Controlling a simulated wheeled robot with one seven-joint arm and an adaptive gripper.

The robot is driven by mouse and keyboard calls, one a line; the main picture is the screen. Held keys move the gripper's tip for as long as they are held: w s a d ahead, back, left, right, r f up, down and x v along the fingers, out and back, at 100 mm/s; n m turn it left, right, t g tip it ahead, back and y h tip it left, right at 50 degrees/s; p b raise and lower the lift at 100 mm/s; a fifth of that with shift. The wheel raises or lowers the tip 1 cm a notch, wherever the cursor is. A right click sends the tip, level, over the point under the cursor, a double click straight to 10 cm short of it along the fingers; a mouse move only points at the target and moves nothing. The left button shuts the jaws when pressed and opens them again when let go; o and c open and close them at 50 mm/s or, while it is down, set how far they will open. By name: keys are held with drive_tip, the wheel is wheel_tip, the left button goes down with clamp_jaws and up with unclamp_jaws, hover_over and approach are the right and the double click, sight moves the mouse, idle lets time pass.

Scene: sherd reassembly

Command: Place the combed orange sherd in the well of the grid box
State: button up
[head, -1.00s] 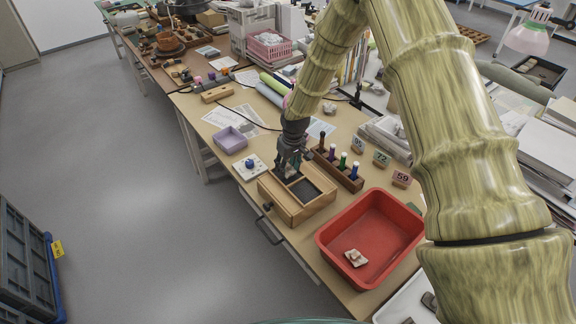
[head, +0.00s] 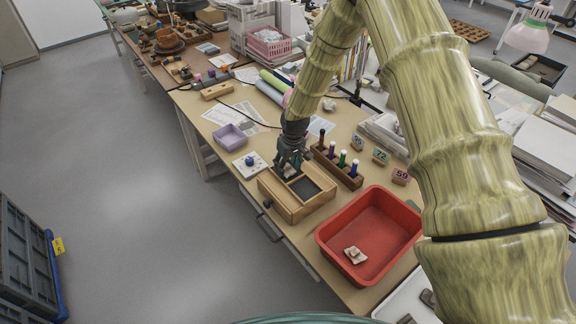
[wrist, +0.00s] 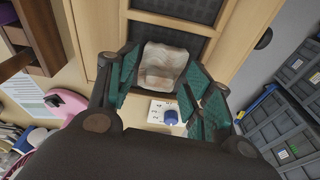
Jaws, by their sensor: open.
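A red tray (head: 338,234) with another pale sherd (head: 355,255) stands right of the box. A rack of coloured tools (head: 336,167) stands behind it. A white block with a blue knob (head: 250,163) and a purple tray (head: 230,137) lie to the left.

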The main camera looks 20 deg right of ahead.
sight(291, 172)
wheel_tip(291, 172, up, 12)
drive_tip(key=s+b, duration=0.1)
drive_tip(key=b, duration=0.3)
drive_tip(key=shift+s+d, duration=0.35)
drive_tip(key=shift+d, duration=0.05)
